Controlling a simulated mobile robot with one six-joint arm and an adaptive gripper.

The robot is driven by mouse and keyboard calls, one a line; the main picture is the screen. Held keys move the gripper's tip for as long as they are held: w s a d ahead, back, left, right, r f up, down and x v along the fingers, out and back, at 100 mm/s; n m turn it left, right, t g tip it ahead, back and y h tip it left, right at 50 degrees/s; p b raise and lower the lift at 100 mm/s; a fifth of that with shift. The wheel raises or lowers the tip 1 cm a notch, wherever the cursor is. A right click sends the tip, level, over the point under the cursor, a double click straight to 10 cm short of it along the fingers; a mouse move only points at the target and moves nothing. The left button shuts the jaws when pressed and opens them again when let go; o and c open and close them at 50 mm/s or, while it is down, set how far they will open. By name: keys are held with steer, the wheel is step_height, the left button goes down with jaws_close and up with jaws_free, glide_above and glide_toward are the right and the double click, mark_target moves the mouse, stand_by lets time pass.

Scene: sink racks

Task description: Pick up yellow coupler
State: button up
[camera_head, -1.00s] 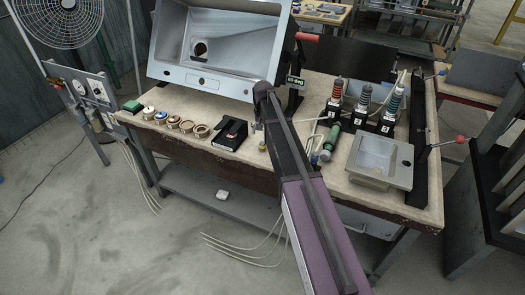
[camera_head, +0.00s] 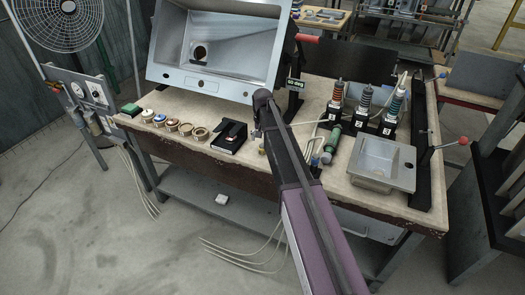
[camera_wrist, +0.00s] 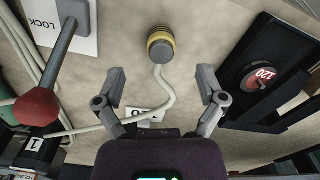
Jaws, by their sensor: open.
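The yellow coupler (camera_wrist: 160,47) is a short round piece with a yellow band and a dark grey end, on the beige bench top in the wrist view. A pale hose runs from it toward my gripper. My gripper (camera_wrist: 161,73) is open and empty, its two fingers spread on either side of the hose, with the coupler centred beyond the fingertips and apart from them. In the head view a small yellowish piece (camera_head: 262,151) shows on the bench just left of my arm; it is too small to make out well.
A black device with a red round dial (camera_wrist: 259,73) lies right of the coupler in the wrist view. A lever with a red ball (camera_wrist: 37,106) and a LOCK label (camera_wrist: 40,28) are on the left. A grey metal sink box (camera_head: 210,85) stands behind on the bench.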

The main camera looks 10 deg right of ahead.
mark_target(262, 145)
steer(key=shift+a+f+b, duration=0.1)
steer(key=shift+f+b, duration=1.95)
steer(key=shift+f, duration=0.2)
steer(key=c, duration=1.2)
steer(key=shift+r, duration=0.2)
step_height(262, 145, up, 4)
steer(key=p, duration=0.4)
steer(key=shift+f, duration=0.2)
steer(key=s+d, duration=0.1)
steer(key=s, duration=0.4)
steer(key=s+d, duration=0.1)
steer(key=s, duration=0.4)
steer(key=s+d+r+p, duration=0.1)
steer(key=s, duration=0.4)
steer(key=shift+s+d, duration=0.1)
steer(key=shift+s, duration=0.25)
jaws_close()
